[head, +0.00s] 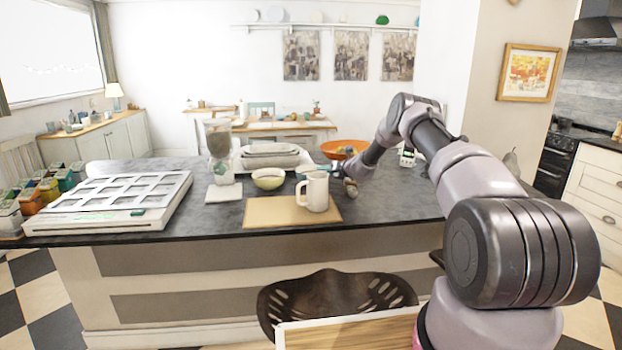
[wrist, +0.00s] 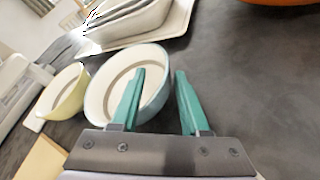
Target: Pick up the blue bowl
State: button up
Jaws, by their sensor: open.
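The blue bowl (wrist: 106,92) stands upright on the dark counter in the wrist view, pale inside with a blue outer wall. In the head view the blue bowl (head: 304,170) is partly hidden behind the white mug (head: 314,192). My gripper (wrist: 160,70) is open and empty, with teal fingers. In the wrist view its left finger overlaps the bowl's inside and its right finger is outside the right rim. The bowl's right wall shows between them. I cannot tell whether either finger touches it.
A yellow-green bowl (wrist: 62,92) stands close left of the blue one. A white tray (wrist: 182,18) with stacked dishes lies behind. An orange bowl (head: 345,148) is at the back right. A tan board (head: 270,214) lies in front. Counter right of the bowl is clear.

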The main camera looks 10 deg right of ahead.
grip_shut()
jog(key=shift+s+f, duration=0.1)
jog(key=shift+f, duration=0.05)
dwell(1.1)
